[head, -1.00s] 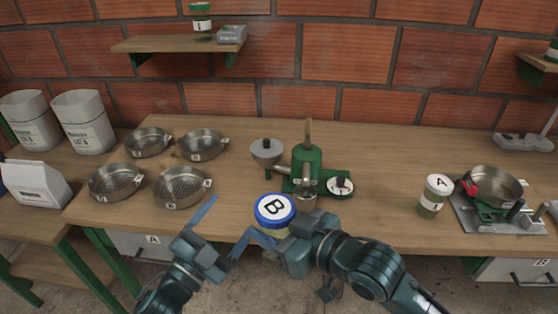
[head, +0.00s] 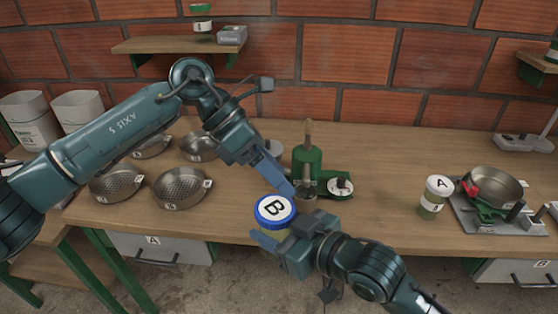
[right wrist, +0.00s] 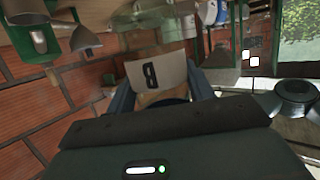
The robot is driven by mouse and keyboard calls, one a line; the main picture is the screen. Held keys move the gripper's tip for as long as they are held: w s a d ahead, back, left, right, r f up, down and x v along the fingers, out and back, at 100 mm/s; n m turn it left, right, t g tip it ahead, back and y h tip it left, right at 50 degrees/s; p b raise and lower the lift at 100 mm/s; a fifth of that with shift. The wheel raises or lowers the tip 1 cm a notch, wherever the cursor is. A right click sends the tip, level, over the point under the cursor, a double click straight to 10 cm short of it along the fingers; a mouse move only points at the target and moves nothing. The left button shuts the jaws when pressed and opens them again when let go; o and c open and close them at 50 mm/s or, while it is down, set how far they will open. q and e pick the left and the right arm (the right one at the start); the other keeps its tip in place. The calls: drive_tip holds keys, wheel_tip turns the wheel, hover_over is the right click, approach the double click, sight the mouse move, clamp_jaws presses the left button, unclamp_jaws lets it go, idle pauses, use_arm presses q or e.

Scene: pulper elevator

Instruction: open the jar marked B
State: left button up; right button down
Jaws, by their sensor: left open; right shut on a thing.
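The jar marked B (head: 275,209) has a blue-rimmed lid with a white top and a black letter B. The lid is on, and the jar is upright in front of the green pulper. My right gripper (head: 278,240) is shut on the jar's body below the lid. In the right wrist view, a pale label with a dark mark (right wrist: 158,75) shows between the fingers. My left gripper (head: 280,172) is open, just behind and above the lid, its fingers slanting down toward it. I cannot tell whether a fingertip touches the lid. Most of the jar's body is hidden.
The green pulper (head: 308,160) stands close behind the jar. Jar A (head: 436,193) and a scale with a metal pan (head: 494,187) are at the right. Several sieves, such as this one (head: 181,187), lie at the left. The table between pulper and jar A is clear.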

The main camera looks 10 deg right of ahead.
sight(280, 206)
use_arm(q)
drive_tip(key=s+r+m+y, duration=0.1)
drive_tip(key=m, duration=0.1)
drive_tip(key=s+r+m+t+y, duration=0.1)
drive_tip(key=m+y, duration=0.1)
drive_tip(key=s+d+r+m+t+y, duration=0.1)
drive_tip(key=m+y, duration=0.1)
drive_tip(key=shift+r, duration=0.1)
drive_tip(key=m, duration=0.1)
drive_tip(key=m+t+y, duration=0.1)
drive_tip(key=r+y, duration=0.1)
drive_tip(key=shift+s+a+r+m+t, duration=0.1)
drive_tip(key=shift+s+a+m+t, duration=0.2)
drive_tip(key=shift+a+m+t, duration=0.1)
drive_tip(key=shift+f+y, duration=0.4)
drive_tip(key=shift+f, duration=0.05)
wheel_tip(280, 206, down, 7)
drive_tip(key=shift+r, duration=0.1)
drive_tip(key=shift+w, duration=0.1)
drive_tip(key=c, duration=1)
drive_tip(key=shift+n, duration=1.4)
drive_tip(key=shift+w+r, duration=0.1)
drive_tip(key=shift+r, duration=0.1)
